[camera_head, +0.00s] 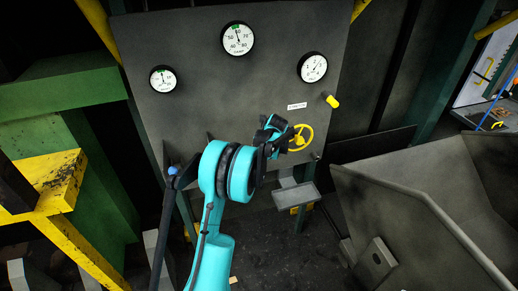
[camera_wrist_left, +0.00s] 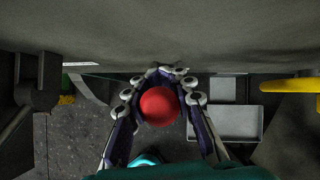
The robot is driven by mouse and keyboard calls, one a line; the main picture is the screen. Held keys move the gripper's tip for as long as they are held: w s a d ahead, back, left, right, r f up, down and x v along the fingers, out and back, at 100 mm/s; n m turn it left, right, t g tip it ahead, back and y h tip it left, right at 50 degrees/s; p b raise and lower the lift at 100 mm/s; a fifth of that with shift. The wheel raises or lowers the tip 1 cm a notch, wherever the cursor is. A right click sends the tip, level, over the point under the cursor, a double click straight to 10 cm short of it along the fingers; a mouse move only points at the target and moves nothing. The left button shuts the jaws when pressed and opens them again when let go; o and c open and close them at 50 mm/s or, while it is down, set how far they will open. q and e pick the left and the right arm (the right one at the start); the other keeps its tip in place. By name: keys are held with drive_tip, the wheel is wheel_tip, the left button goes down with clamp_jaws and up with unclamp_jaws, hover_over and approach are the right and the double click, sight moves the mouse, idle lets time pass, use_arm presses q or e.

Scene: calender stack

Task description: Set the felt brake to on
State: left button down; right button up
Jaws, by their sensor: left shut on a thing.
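My left gripper (camera_head: 277,142) is up against the lower part of the grey panel (camera_head: 190,115), left of a yellow handwheel (camera_head: 303,137). In the left wrist view a round red knob (camera_wrist_left: 159,106) sits between the fingers of the gripper (camera_wrist_left: 161,78), which is shut on it. The knob is hidden behind my arm in the head view. I cannot read any marking that names the felt brake or shows its position. My right gripper is not in view.
Three round gauges, including the top one (camera_head: 238,39), sit on the panel. A yellow knob (camera_head: 331,101) and a small white label (camera_head: 297,106) are above the handwheel. A blue-tipped lever (camera_head: 172,170) stands at left. A large grey bin (camera_head: 425,200) fills the right.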

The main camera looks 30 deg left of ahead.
use_arm(q)
drive_tip(key=shift+w+a+h, duration=0.2)
drive_tip(key=shift+h, duration=0.1)
idle(0.4)
drive_tip(key=c, duration=1.4)
unclamp_jaws()
drive_tip(key=shift+o, duration=1)
drive_tip(key=shift+f, duration=0.1)
drive_tip(key=v, duration=1.2)
drive_tip(key=shift+w, duration=0.3)
